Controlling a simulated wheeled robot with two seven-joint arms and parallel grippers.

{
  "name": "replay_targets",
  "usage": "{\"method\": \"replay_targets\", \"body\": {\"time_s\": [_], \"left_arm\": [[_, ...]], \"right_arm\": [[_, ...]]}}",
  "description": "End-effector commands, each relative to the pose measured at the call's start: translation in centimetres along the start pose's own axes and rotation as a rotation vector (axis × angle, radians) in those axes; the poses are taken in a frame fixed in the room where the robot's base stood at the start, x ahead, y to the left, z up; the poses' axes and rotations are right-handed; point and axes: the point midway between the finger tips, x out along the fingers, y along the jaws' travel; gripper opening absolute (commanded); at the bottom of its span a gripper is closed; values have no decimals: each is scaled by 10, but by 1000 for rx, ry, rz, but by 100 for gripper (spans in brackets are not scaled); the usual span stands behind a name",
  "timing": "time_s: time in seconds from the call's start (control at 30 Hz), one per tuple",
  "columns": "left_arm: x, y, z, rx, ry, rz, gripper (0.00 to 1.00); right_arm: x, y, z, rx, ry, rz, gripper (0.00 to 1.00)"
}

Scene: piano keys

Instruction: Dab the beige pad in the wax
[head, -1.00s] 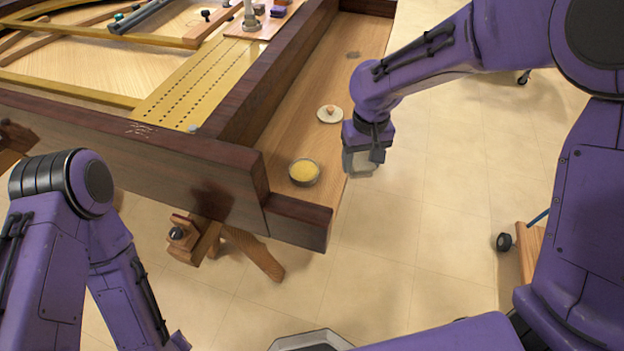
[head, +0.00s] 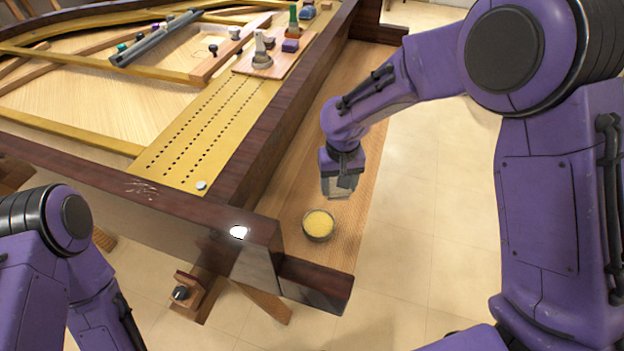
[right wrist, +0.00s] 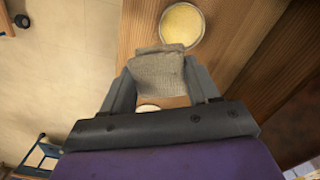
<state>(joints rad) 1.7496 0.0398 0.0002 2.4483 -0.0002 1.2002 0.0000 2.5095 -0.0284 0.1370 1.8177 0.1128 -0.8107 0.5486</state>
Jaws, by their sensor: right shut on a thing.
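A small round tin of yellow wax (head: 318,223) stands open on the wooden ledge (head: 345,240) of the piano; it also shows at the top of the right wrist view (right wrist: 182,25). My right gripper (head: 338,190) is over the ledge, just behind the tin in the head view. It is shut on the beige pad (right wrist: 160,72), a greyish-beige cloth-like block that sticks out past the fingertips. In the wrist view the pad's far edge comes close to the tin's rim; I cannot tell how high it is above it. My left gripper is out of view.
The dark piano rim (head: 290,120) rises left of the ledge, and a dark end block (head: 315,283) closes its near end. Bottles and small blocks stand on a board (head: 275,68) inside the piano. Open floor (head: 430,220) lies to the right.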

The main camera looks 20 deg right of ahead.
Motion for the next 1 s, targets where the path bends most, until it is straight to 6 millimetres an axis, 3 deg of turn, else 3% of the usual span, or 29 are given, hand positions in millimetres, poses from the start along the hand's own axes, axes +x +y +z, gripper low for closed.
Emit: {"method": "replay_targets", "body": {"time_s": [0.03, 0.1, 0.3, 0.47, 1.0], "left_arm": [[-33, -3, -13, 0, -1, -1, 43], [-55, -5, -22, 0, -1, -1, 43], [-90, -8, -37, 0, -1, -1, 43], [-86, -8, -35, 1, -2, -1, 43], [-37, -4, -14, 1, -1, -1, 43]], "right_arm": [[-6, -5, -3, 69, -9, 9, 32], [9, -15, -7, 184, -5, 11, 32], [57, -39, -1, 415, 5, 0, 32], [79, -46, -5, 463, 3, -6, 32], [138, -46, -9, 461, -1, -5, 32]]}}
